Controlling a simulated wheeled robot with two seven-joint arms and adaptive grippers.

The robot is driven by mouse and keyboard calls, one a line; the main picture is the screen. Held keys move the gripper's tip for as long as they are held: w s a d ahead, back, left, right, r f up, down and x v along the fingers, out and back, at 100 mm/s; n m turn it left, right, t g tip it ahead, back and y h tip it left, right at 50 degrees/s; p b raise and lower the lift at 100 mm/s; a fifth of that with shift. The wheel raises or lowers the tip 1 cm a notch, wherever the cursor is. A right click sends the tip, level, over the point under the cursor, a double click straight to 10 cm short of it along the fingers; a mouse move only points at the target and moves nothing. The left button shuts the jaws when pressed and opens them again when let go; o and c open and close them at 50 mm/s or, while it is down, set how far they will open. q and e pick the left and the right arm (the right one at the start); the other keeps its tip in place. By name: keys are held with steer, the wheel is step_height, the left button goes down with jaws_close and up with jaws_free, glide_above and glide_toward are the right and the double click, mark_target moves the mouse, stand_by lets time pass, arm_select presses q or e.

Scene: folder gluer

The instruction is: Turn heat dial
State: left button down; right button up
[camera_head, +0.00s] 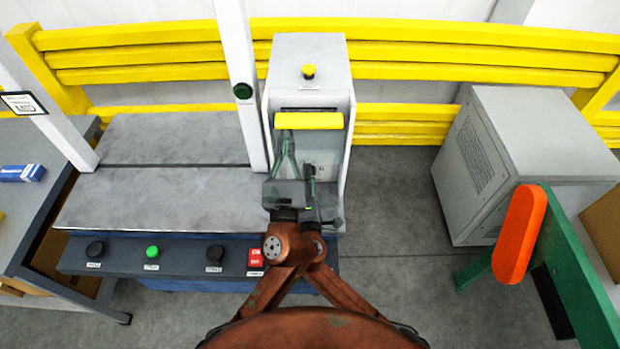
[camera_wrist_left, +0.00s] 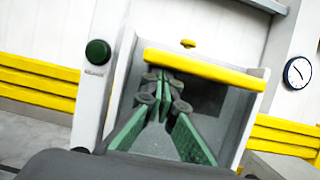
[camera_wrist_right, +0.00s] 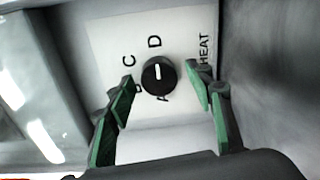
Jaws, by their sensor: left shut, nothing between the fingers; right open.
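In the right wrist view, a black heat dial (camera_wrist_right: 159,76) with a white pointer mark sits on a white plate (camera_wrist_right: 180,30) lettered A, B, C, D and HEAT. Its mark points toward the D. My right gripper (camera_wrist_right: 160,74) is open, with one green-padded finger on each side of the dial; contact cannot be told. My left gripper (camera_wrist_left: 160,82) is shut and empty in front of the machine's yellow bar (camera_wrist_left: 205,70). In the head view, my left gripper (camera_head: 286,142) is just below that bar. The right gripper is largely hidden there, and the dial cannot be made out.
A white post with a dark green button (camera_head: 243,91) stands left of the white machine housing (camera_head: 308,55). A control panel (camera_head: 185,262) with several buttons lies at the front left. A grey cabinet (camera_head: 530,150) and orange-topped green frame (camera_head: 520,235) are at right.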

steer(key=shift+s, duration=0.15)
steer(key=s, duration=1.1)
steer(key=shift+s+d+r, duration=0.1)
steer(key=shift+s+r, duration=0.05)
steer(key=shift+s, duration=0.2)
